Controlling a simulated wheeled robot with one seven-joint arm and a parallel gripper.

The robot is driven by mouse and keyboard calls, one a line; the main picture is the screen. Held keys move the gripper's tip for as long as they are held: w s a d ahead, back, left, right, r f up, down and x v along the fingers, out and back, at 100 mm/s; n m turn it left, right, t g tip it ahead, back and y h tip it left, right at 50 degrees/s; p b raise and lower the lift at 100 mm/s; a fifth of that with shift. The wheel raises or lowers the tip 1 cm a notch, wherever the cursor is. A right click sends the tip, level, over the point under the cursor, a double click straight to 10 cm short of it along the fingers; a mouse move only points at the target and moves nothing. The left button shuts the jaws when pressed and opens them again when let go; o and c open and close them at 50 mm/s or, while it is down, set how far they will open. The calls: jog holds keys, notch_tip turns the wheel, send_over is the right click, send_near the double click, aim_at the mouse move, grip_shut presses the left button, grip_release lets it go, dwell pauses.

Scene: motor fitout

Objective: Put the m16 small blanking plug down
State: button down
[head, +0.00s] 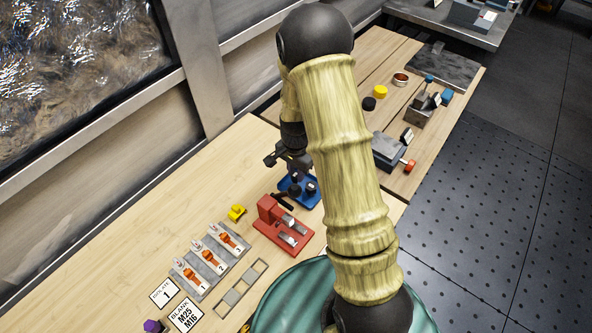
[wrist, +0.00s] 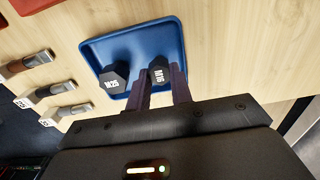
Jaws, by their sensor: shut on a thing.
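The m16 small blanking plug (wrist: 158,73) is a dark plug with "M16" in white on its top. My gripper (wrist: 161,84) is shut on it, with one finger on each side. The plug is over the right part of a blue tray (wrist: 160,32); I cannot tell whether its underside touches the tray floor. In the head view, my gripper (head: 290,176) is at the blue tray (head: 309,203), and the held plug is hard to make out there.
A larger dark plug marked M25 (wrist: 113,80) stands in the tray, left of my gripper. A red fixture (head: 271,213), a yellow part (head: 237,212) and a grey block with numbered orange parts (head: 211,262) are nearby.

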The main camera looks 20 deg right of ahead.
aim_at(296, 173)
jog(key=shift+f, duration=0.2)
jog(key=c, duration=1.3)
grip_release()
jog(key=shift+r, duration=0.1)
jog(key=shift+o, duration=0.2)
notch_tip(296, 173, up, 12)
jog(key=b, duration=0.1)
jog(key=shift+r, duration=0.15)
